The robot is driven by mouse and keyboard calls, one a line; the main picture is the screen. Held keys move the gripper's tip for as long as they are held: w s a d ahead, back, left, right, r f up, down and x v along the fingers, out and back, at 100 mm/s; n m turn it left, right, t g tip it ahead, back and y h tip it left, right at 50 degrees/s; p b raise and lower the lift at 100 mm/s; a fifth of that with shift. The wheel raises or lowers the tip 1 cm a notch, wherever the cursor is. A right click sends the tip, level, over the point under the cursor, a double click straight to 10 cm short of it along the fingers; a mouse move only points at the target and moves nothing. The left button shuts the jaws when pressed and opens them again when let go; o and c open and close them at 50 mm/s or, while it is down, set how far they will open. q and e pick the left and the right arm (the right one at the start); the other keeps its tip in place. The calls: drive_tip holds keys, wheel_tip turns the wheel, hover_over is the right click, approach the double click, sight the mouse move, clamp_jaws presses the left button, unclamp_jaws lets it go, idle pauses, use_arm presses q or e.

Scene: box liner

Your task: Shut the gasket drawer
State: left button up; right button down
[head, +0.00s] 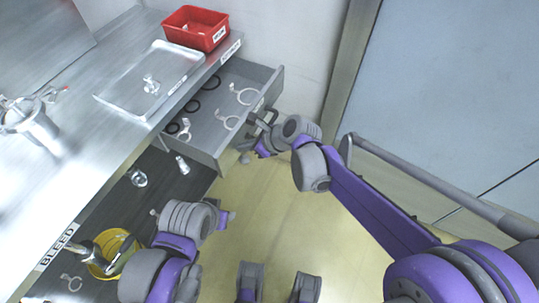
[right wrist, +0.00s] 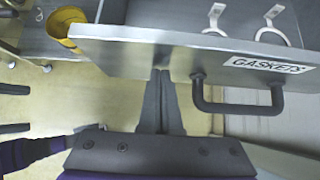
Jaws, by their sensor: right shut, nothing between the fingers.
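The gasket drawer (head: 212,145) stands pulled out from under the steel counter. It holds several dark rings and pale clamps. In the right wrist view its front panel (right wrist: 180,55) carries a GASKETS label and a dark bar handle (right wrist: 238,108). My right gripper (head: 252,146) is by the outside of the drawer front. Its fingers (right wrist: 161,75) are shut and empty, pointing at the panel's lower edge to the left of the handle; I cannot tell whether they touch it. My left gripper (head: 229,217) is low, in front of the lower shelf, and its fingers are too unclear to read.
The counter (head: 85,130) bears a red bin (head: 196,28), a metal tray (head: 150,82) with a clamp on it, and a metal pot (head: 30,125) with fittings. A yellow bucket (head: 110,252) and loose fittings are on the dark lower shelf. The yellowish floor (head: 285,225) in front is clear.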

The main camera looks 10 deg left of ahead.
drive_tip(key=p, duration=0.2)
hover_over(193, 135)
drive_tip(key=shift+s+d, duration=0.1)
drive_tip(key=shift+d, duration=0.2)
drive_tip(key=shift+a+r, duration=0.1)
drive_tip(key=shift+a, duration=0.1)
